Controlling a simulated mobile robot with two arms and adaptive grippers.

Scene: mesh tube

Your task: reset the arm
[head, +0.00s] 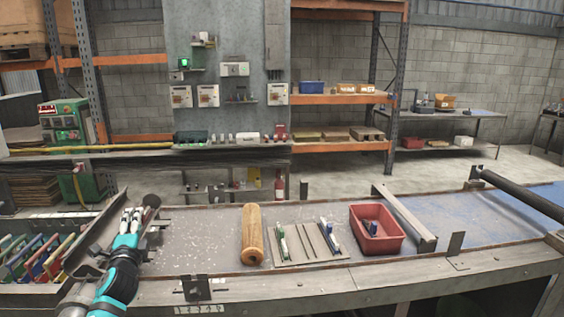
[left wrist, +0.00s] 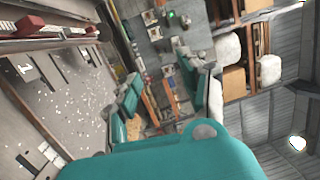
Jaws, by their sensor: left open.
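My left arm comes in from the lower left in the head view. My left gripper (head: 134,216) is open and empty, held over the left end of the workbench. Its teal fingers also show in the left wrist view (left wrist: 163,95), spread apart with nothing between them. My right gripper is in neither view.
On the bench (head: 205,225) lie a wooden cylinder (head: 252,235), a flat board (head: 294,246) with pen-like items, and a red bin (head: 363,243) holding small things. A rack of coloured panels (head: 40,255) is at the left. A dark bar (head: 520,194) crosses at right.

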